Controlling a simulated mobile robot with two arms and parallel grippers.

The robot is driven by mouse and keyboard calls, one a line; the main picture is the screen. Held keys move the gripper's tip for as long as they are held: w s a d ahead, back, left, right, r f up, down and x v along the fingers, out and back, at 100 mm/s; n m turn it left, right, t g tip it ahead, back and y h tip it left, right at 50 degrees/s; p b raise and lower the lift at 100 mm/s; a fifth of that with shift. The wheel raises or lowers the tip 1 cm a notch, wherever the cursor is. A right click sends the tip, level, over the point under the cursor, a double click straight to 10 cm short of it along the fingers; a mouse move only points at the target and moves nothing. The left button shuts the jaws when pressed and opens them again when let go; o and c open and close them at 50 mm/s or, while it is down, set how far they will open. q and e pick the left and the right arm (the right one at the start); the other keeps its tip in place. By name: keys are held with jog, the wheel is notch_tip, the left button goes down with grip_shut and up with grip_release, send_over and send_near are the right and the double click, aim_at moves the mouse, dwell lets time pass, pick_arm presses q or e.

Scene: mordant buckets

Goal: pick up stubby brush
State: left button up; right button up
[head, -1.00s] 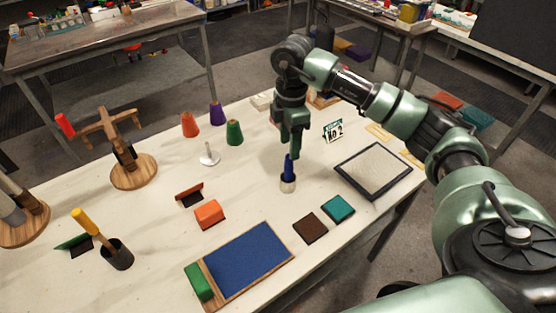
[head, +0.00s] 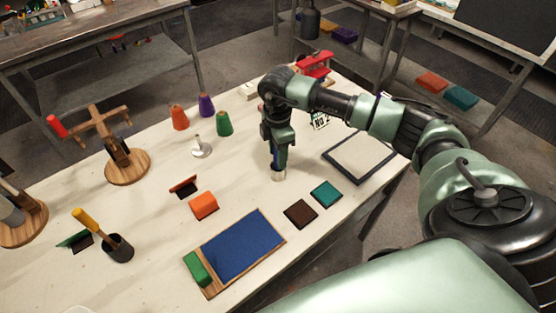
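A short upright piece with a blue handle and a pale, cup-like lower end (head: 279,175) stands on the pale table; I take it for the stubby brush, but cannot tell if the pale part is bristles or a holder. My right gripper (head: 277,163) points straight down over it, its fingers around or right beside the blue handle, which they mostly hide. Whether the fingers are closed on it is too small to tell. My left gripper is out of view.
A blue mat on a wooden board (head: 242,247), brown (head: 300,214) and teal (head: 326,194) squares lie in front. A dark-framed pale panel (head: 359,157) lies to the right. Orange, purple and green cones (head: 223,124) stand behind left. A wooden stand (head: 127,166) is farther left.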

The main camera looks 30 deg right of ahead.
grip_shut()
jog(key=shift+r, duration=0.1)
